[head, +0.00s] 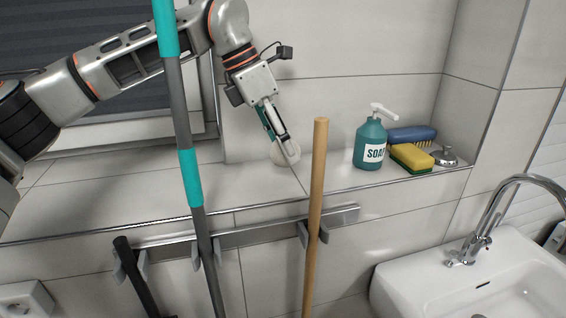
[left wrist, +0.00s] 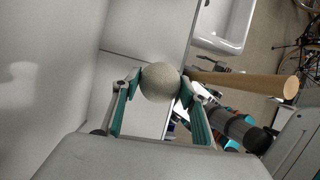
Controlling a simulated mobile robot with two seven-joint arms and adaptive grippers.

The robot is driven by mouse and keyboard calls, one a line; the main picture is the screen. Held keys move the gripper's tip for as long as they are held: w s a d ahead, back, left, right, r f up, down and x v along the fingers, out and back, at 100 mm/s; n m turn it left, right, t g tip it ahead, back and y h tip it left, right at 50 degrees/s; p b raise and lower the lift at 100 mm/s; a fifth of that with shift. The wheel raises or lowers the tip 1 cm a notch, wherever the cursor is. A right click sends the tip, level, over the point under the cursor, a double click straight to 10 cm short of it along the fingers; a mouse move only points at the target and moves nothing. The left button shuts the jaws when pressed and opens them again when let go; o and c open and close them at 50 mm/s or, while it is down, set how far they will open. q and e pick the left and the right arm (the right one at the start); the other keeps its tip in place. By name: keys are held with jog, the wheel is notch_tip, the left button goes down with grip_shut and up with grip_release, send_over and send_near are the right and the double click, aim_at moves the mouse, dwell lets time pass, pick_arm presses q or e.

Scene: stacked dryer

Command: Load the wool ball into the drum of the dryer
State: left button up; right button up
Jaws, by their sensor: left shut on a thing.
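The wool ball (left wrist: 161,82) is a pale grey, fuzzy sphere. In the left wrist view it sits between the two teal-backed fingers of my left gripper (left wrist: 160,88), which are shut on it. In the head view my left gripper (head: 285,150) reaches down to the tiled ledge, and the wool ball (head: 280,157) shows partly behind its fingers, at or just above the ledge surface; I cannot tell which. The dryer and its drum are not in view. My right gripper is not in view.
The tiled ledge (head: 110,200) also holds a teal soap bottle (head: 369,143), a yellow sponge (head: 411,158), a blue brush (head: 411,134) and a metal item (head: 443,156). A wooden pole (head: 316,200) and a teal-grey pole (head: 189,180) stand in front on a rack. A sink (head: 480,280) is at right.

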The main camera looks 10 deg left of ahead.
aim_at(283, 163)
pick_arm(q)
jog(key=shift+f, duration=2.1)
jog(key=o, duration=1.1)
jog(key=shift+f, duration=0.15)
jog(key=shift+c, duration=0.2)
